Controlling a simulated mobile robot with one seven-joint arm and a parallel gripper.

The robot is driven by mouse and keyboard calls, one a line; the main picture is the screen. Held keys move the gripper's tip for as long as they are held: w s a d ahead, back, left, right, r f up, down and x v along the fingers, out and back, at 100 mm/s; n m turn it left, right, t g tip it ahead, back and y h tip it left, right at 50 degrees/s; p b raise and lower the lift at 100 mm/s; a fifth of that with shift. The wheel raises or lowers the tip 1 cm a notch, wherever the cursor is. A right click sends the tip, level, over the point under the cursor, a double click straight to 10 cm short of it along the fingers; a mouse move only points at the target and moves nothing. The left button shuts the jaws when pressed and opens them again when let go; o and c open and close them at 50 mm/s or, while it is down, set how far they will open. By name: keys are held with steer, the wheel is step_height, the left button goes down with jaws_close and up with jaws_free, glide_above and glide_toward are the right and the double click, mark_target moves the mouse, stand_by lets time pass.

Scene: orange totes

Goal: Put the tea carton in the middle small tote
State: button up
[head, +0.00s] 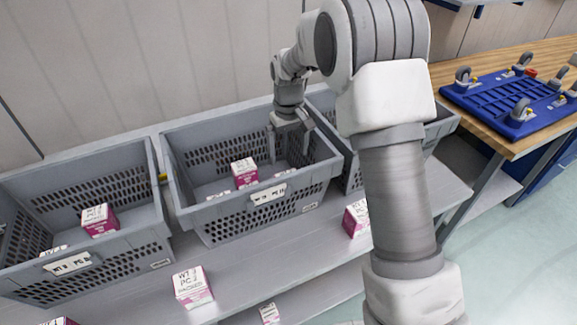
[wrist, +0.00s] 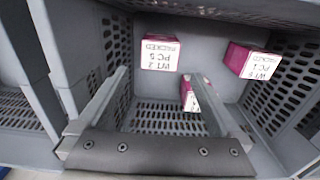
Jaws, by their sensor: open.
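My gripper (head: 289,155) is open and points down inside the grey middle tote (head: 180,190), toward its back right. In the wrist view its two fingers (wrist: 162,78) are apart with nothing clearly held. Several pink-and-white cartons sit in this tote; one stands higher near the front wall (head: 244,172). The wrist view shows a carton beyond the fingertips (wrist: 160,53), one at the right (wrist: 250,62), and a tilted one near the right finger (wrist: 190,95). I cannot tell which is the tea carton. The totes look grey.
A left grey tote (head: 150,225) holds pink-and-white cartons (head: 98,220). A right tote (head: 440,125) is mostly behind my arm. Cartons stand on the shelf ledge (head: 192,287) and beside my arm (head: 356,218). A wooden bench with a blue wheeled tray (head: 515,100) is at the right.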

steer(key=s+d+r+m+t, duration=0.1)
steer(key=s+d+r, duration=0.2)
steer(key=s+r, duration=0.45)
steer(key=s+d+r+m+t, duration=0.15)
steer(key=s+d+r, duration=0.3)
steer(key=r, duration=0.65)
steer(key=s+d+m+t, duration=0.2)
steer(key=s+d+t, duration=0.1)
steer(key=s, duration=1.5)
steer(key=shift+s+d+r, duration=0.15)
steer(key=shift+d, duration=0.15)
